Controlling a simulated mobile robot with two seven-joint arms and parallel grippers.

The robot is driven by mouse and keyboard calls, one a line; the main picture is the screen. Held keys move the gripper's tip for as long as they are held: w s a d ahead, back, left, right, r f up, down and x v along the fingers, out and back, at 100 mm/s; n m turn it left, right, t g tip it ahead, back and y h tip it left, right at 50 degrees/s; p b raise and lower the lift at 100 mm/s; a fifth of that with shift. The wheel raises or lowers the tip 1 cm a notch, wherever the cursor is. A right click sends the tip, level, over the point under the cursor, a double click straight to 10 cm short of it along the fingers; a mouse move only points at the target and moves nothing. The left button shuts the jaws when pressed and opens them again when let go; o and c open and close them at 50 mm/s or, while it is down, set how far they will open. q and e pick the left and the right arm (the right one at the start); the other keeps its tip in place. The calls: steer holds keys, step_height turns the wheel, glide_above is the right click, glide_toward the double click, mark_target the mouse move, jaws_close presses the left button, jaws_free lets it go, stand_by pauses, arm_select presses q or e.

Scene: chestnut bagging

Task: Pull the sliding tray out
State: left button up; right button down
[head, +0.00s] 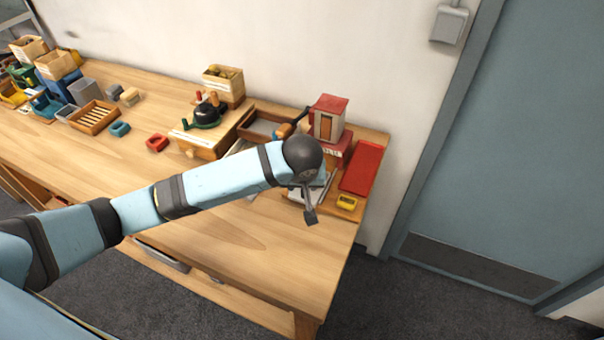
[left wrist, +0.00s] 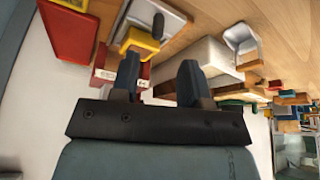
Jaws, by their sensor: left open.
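My left arm crosses the head view from the left, and its gripper (head: 310,215) hangs over the right end of the table. In the left wrist view the left gripper (left wrist: 159,80) has its two fingers apart with nothing held between them. A grey-white tray-like piece (head: 295,193) lies beside the gripper, partly hidden by the arm. It also shows in the left wrist view (left wrist: 168,18), by a dark handle-like part. I cannot tell for sure that it is the sliding tray. My right gripper is not in view.
A yellow block (head: 346,203), a red tray (head: 362,167) and a small red-roofed house-like box (head: 329,118) stand at the table's right end. The table's front right (head: 270,240) is clear.

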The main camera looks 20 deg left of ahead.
arm_select(q)
steer(key=v, duration=0.5)
steer(key=shift+s+r, duration=0.15)
steer(key=shift+r, duration=0.2)
